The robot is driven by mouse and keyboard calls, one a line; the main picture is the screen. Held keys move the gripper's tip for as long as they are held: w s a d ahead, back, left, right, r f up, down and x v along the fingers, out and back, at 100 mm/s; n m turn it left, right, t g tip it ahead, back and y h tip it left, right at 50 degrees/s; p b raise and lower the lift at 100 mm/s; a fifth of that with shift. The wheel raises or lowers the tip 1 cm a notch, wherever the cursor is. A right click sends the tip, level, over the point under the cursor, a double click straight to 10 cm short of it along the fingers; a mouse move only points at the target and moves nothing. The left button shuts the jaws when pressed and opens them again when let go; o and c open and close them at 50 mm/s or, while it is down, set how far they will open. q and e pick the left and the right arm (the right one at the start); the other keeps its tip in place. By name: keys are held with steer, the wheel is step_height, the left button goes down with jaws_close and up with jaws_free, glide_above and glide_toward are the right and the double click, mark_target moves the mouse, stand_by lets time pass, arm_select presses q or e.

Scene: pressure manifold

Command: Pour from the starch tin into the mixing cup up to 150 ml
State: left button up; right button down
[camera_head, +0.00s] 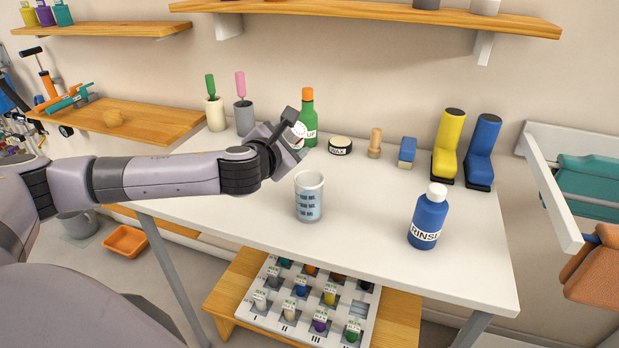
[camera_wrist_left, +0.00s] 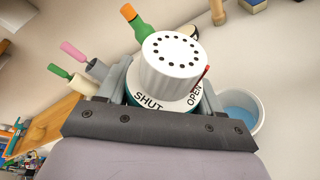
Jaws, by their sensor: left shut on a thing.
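My left gripper (camera_head: 285,142) is shut on the starch tin (camera_head: 299,130), which is mostly hidden by the gripper in the head view. In the left wrist view the tin (camera_wrist_left: 170,65) shows a white lid with several holes and a collar marked SHUT and OPEN. A red pointer on the lid is by the word OPEN. The clear mixing cup (camera_head: 309,197) stands upright on the table, with blue marks on its side; the tin is above and behind it, apart from it. In the wrist view the cup (camera_wrist_left: 243,112) shows blue inside. My right gripper is not in view.
On the white table (camera_head: 370,220) stand a rinse bottle (camera_head: 429,218) at the right, a green bottle (camera_head: 308,118), a wax tin (camera_head: 340,146), and yellow (camera_head: 449,145) and blue upright items at the back. The table is clear between the cup and the rinse bottle.

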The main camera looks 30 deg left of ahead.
arm_select(q)
steer(key=shift+d+r+m+b, duration=0.15)
steer(key=shift+r+m+b, duration=0.05)
steer(key=shift+m+b, duration=0.3)
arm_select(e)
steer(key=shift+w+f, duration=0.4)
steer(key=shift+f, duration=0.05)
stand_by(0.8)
